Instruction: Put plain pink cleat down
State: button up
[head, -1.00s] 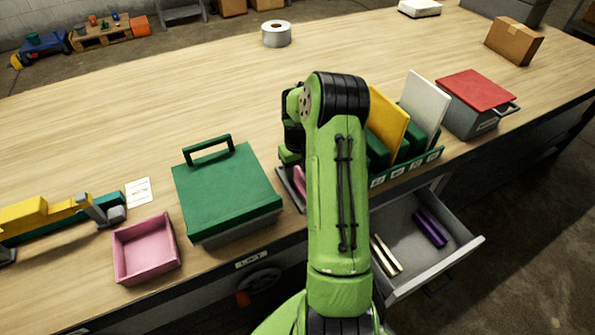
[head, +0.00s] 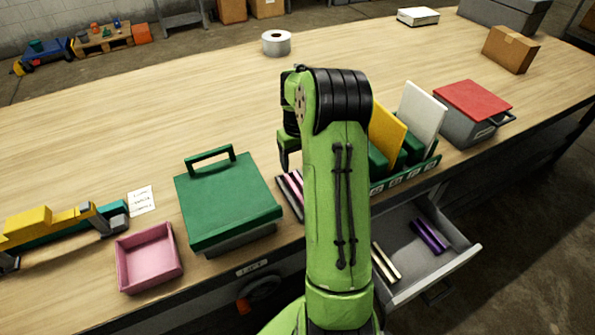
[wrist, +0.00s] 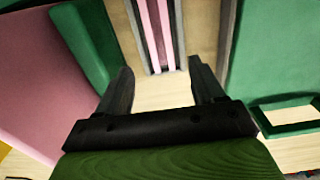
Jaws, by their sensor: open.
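Pink cleats (head: 291,188) lie in a narrow dark tray (head: 283,190) between the green lidded box and the divider rack. In the wrist view, pink strips (wrist: 163,32) lie side by side, lengthwise, in that tray, just beyond my fingertips. I cannot tell which one is the plain pink cleat. My gripper (wrist: 163,82) is open, with nothing between its fingers, and stands above and apart from the strips. In the head view my arm hides the fingertips and part of the tray.
The green box (head: 228,195) stands close left of the tray, and the rack (head: 405,173) with upright panels stands close right. An open drawer (head: 455,258) holds purple and cream cleats. A pink bin (head: 148,258) sits at left. The tabletop behind is largely clear.

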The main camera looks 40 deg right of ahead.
jog(key=s+a+r+n+t+h, duration=0.1)
jog(key=s+a+r, duration=0.2)
jog(key=a+r, duration=0.5)
jog(key=s+a+r+n+t, duration=0.1)
jog(key=s+a+r, duration=0.1)
jog(key=a+r, duration=0.55)
jog(key=s+a+t, duration=0.1)
jog(key=s+a, duration=0.4)
jog(key=s, duration=0.2)
jog(key=s+a+r+n+t+y, duration=0.1)
jog(key=s+a+t, duration=0.1)
jog(key=s+a, duration=0.3)
jog(key=s, duration=0.3)
jog(key=shift+a+r+t, duration=0.25)
jog(key=shift+a+t, duration=0.05)
